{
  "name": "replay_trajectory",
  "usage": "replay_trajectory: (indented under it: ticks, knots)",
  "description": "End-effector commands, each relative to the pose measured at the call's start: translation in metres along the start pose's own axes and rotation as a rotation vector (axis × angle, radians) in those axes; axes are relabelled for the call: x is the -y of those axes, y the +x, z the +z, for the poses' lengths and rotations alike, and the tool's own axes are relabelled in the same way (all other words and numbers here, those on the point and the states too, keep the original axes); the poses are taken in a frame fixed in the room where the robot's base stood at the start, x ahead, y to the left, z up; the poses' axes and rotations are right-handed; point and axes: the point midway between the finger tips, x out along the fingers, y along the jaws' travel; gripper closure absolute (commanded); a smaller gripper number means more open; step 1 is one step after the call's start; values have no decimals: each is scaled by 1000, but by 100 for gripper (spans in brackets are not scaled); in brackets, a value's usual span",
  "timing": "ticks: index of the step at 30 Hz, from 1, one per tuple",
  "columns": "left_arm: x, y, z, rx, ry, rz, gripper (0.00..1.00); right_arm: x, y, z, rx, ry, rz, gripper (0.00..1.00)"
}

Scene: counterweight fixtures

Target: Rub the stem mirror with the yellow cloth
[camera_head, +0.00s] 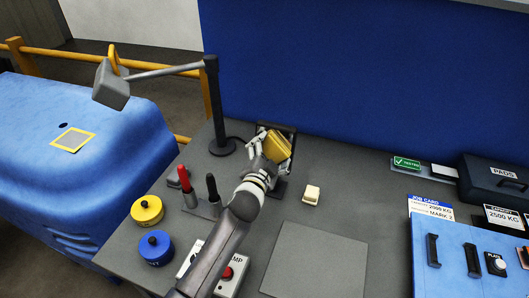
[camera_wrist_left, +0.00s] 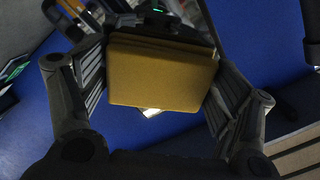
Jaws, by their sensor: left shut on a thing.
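My left gripper (camera_head: 268,145) is shut on the yellow cloth (camera_head: 278,147), a folded mustard-coloured pad. In the left wrist view the cloth (camera_wrist_left: 162,75) sits between both fingers. The gripper holds it up at the front of a dark-framed upright thing (camera_head: 291,129), which looks like the stem mirror, on a small foot (camera_head: 280,189) on the grey bench. The cloth and gripper hide most of its face. I cannot tell whether the cloth touches it. My right gripper is not in view.
A black post (camera_head: 214,105) with an arm and grey block (camera_head: 112,86) stands left of the gripper. Red and black markers (camera_head: 186,180), yellow (camera_head: 147,209) and blue (camera_head: 156,247) weights stand left.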

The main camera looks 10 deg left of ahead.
Motion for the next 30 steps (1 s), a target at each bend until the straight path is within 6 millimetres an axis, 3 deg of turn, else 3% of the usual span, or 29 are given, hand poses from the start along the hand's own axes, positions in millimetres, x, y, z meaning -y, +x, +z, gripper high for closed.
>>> replay_trajectory:
  ticks: [7, 15, 30]
  knots:
    - [-18, -1, -18, -5, -2, 1, 35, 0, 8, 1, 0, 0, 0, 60]
    - [-22, -3, -25, -3, -1, 1, 35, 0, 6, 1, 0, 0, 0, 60]
    - [2, -3, -1, 1, 3, -1, 36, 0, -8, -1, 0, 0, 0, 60]
